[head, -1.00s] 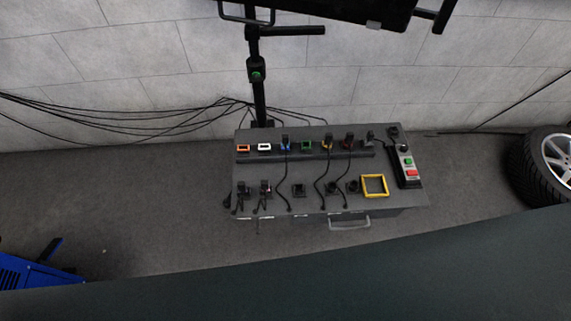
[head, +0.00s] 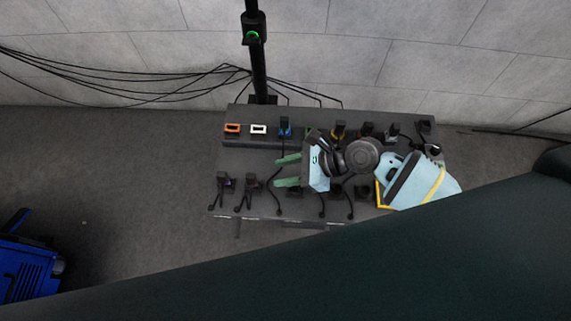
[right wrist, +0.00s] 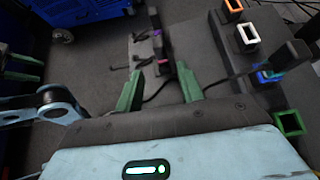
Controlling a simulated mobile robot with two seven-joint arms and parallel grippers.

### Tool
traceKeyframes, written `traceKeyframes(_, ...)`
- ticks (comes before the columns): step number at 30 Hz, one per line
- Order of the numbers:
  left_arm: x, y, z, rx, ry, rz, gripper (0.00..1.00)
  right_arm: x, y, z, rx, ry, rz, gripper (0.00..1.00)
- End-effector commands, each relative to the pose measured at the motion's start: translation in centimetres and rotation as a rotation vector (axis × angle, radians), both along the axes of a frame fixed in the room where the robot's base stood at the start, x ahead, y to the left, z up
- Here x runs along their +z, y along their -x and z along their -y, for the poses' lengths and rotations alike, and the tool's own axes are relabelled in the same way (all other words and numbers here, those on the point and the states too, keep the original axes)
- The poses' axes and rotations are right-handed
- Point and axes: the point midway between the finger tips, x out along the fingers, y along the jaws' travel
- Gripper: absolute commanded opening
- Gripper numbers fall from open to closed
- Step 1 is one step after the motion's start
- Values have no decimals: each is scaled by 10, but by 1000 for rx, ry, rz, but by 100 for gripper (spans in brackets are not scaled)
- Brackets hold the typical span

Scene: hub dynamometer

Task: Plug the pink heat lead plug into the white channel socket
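The pink heat lead plug (head: 251,181) stands in the front row of the grey bench, second from the left, with a dark cable. In the right wrist view its pink part (right wrist: 163,61) shows small, beyond and between my fingertips. The white channel socket (head: 258,130) is in the back row, between orange and blue; its frame looks empty. It also shows in the right wrist view (right wrist: 248,34), at upper right. My right gripper (head: 288,170) is open and empty over the bench, green fingers pointing left, to the right of the pink plug. My left gripper is not in view.
A purple-marked plug (head: 224,181) stands just left of the pink one. The orange socket (head: 232,129) is left of the white one; a plug sits in the blue socket (head: 285,130). A black post (head: 258,70) rises behind the bench (head: 232,158). Cables cross the bench top.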

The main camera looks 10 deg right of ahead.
Motion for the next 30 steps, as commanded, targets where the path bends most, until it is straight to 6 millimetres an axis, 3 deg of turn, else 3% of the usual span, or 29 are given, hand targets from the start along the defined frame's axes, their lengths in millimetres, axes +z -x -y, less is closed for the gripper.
traceKeyframes(11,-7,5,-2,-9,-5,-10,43,-5,-3,-7,-2,-4,-8,38)
traceKeyframes(24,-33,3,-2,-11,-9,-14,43,-30,-14,-42,-2,-3,-6,38)
traceKeyframes(30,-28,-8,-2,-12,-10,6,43,-37,-19,-58,-3,-4,-6,38)
